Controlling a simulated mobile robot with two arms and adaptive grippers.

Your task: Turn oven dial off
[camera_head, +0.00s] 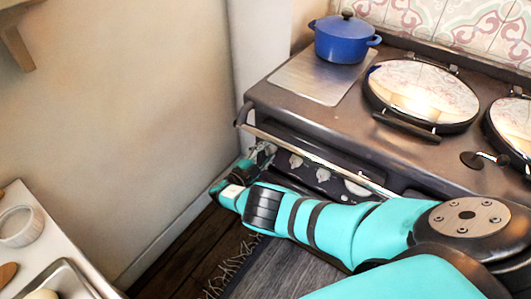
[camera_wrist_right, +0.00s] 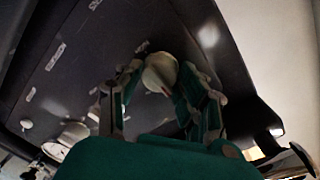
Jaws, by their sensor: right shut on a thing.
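The oven's dark front panel (camera_head: 340,166) carries a row of pale dials, with a visible one (camera_head: 295,161) just right of my right gripper (camera_head: 264,153). In the right wrist view, my right gripper (camera_wrist_right: 162,92) has its two green fingers on either side of a round white dial (camera_wrist_right: 159,72). It is shut on this dial, which has a small red mark. In the head view the gripper is at the panel's left end, under the rail, and hides the dial it holds. My left gripper is out of view.
A steel rail (camera_head: 318,160) runs along the oven front above the dials. A blue pot (camera_head: 342,42) and round hotplate lids (camera_head: 422,92) are on top. A wall stands close at left, and a counter (camera_head: 52,238) is at lower left.

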